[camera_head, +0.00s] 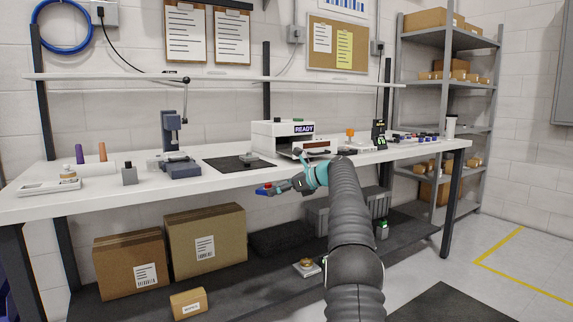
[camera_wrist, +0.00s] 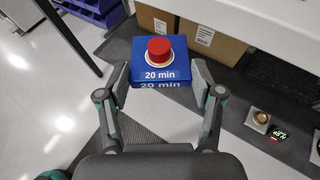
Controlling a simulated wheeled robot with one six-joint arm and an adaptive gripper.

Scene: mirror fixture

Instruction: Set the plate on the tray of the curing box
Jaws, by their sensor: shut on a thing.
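A blue plate (camera_wrist: 160,72) marked "20 min", with a round red piece (camera_wrist: 159,49) on top, is held between the fingers of my gripper (camera_wrist: 161,84) in the wrist view. In the head view the small blue plate (camera_head: 264,189) shows at the tip of my gripper (camera_head: 280,186), in front of the bench's front edge. The white curing box (camera_head: 268,139) stands on the bench with a "READY" display. Its tray (camera_head: 313,147) is at the front opening, partly hidden behind my gripper and too small to make out clearly.
A black mat (camera_head: 225,165) lies left of the box, and a press-like stand (camera_head: 181,165) stands further left. A white dish (camera_head: 55,187) is at the bench's left end. Several small items crowd the bench right of the box. Cardboard boxes (camera_head: 206,239) sit on the lower shelf.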

